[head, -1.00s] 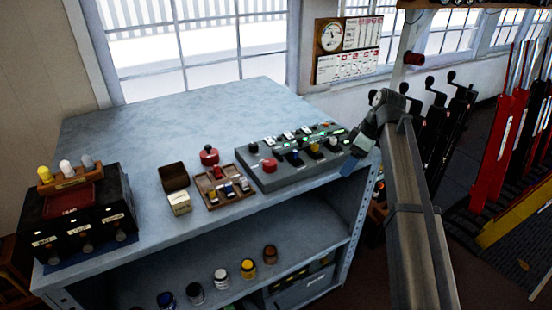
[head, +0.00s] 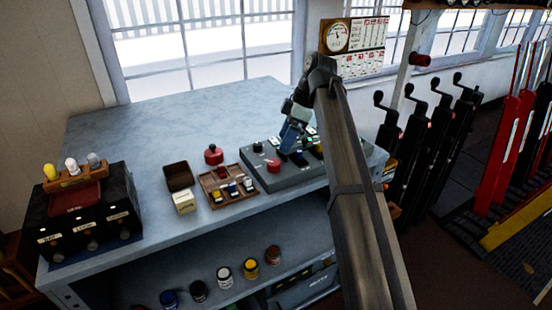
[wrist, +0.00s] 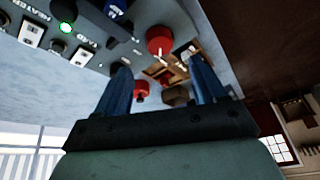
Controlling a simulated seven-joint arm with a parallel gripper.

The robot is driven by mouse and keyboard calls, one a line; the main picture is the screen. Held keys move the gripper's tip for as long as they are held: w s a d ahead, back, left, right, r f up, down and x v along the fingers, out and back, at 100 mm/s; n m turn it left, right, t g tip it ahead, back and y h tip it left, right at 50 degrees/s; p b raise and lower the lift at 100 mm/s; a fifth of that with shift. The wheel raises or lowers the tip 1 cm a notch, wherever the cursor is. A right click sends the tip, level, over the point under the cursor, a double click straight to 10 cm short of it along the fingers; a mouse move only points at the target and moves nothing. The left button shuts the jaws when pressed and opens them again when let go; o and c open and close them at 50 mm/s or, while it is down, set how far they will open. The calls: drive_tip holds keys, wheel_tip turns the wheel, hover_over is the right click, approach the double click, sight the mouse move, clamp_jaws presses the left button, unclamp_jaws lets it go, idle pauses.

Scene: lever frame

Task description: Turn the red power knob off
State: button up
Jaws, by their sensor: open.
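The red power knob (head: 274,165) is on the left part of the grey control panel (head: 285,182), which sits on the blue-grey bench. In the wrist view the red knob (wrist: 160,40) shows a white mark on its face, beyond and between my fingertips. My gripper (head: 288,150) hangs above the panel, just right of the knob in the head view. In the wrist view my gripper (wrist: 162,75) has its two blue fingers spread apart with nothing held. I see no contact with the knob. My arm hides the panel's right part in the head view.
A wooden tray (head: 208,182) with small parts and a red-topped item (head: 213,155) stand left of the panel. A black box (head: 88,220) is at the bench's left end. Black levers (head: 415,135) stand right of the bench. The bench's back is clear.

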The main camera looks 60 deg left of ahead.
sight(274, 163)
drive_tip(key=x, duration=0.8)
drive_tip(key=shift+c, duration=0.5)
drive_tip(key=c, duration=0.9)
drive_tip(key=shift+c, duration=0.2)
drive_tip(key=shift+m, duration=0.3)
drive_tip(key=m, duration=0.2)
drive_tip(key=m+t+y, duration=0.1)
drive_tip(key=m, duration=0.1)
drive_tip(key=shift+d+y, duration=0.25)
drive_tip(key=shift+y, duration=0.05)
drive_tip(key=m, duration=0.2)
drive_tip(key=m+t+y, duration=0.1)
drive_tip(key=m, duration=0.2)
drive_tip(key=shift+s+t, duration=0.15)
drive_tip(key=shift+t, duration=0.15)
